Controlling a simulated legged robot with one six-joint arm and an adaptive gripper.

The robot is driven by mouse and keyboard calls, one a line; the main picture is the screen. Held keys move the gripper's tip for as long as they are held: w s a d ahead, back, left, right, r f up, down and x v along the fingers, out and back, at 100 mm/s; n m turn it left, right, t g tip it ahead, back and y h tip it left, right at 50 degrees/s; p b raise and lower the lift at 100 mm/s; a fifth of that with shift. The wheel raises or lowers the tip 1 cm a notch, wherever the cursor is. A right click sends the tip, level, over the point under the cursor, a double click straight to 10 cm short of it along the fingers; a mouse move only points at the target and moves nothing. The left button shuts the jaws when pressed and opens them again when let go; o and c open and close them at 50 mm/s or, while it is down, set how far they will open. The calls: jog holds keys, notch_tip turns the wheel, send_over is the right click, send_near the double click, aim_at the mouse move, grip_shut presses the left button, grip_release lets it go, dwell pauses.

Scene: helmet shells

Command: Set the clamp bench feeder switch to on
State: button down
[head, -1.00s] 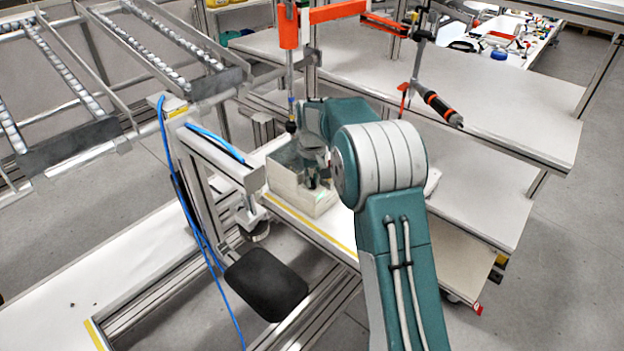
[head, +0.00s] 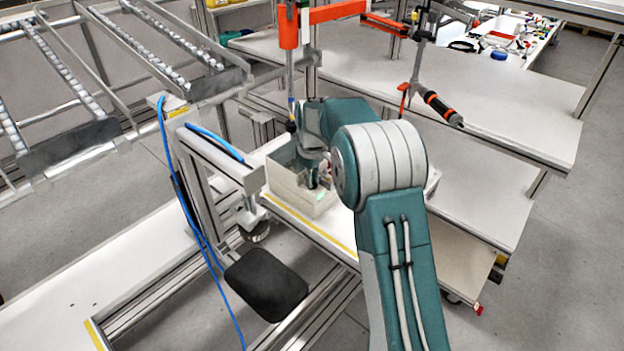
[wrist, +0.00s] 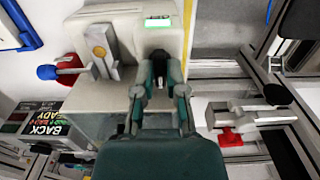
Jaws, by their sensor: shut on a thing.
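The clamp bench feeder is a pale box (head: 290,196) on the bench at mid-left in the head view. In the wrist view its pale housing (wrist: 208,30) fills the upper middle. A lit green patch (wrist: 158,22) is on it, also seen in the head view (head: 320,197). My gripper (wrist: 160,72) points at the housing just below the green patch. Its fingers are shut on a small dark part (wrist: 159,58), seemingly the feeder switch, mostly hidden between them. I cannot read the switch's position. In the head view my arm partly covers the gripper (head: 318,180).
A clamp (head: 255,222) and black pad (head: 266,284) stand at the bench front. An orange arm (head: 335,12) hangs above.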

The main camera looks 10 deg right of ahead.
jog(key=shift+w+r, duration=0.15)
jog(key=c, duration=1)
grip_release()
jog(key=shift+a, duration=0.1)
notch_tip(320, 180, up, 12)
jog(key=shift+f, duration=0.15)
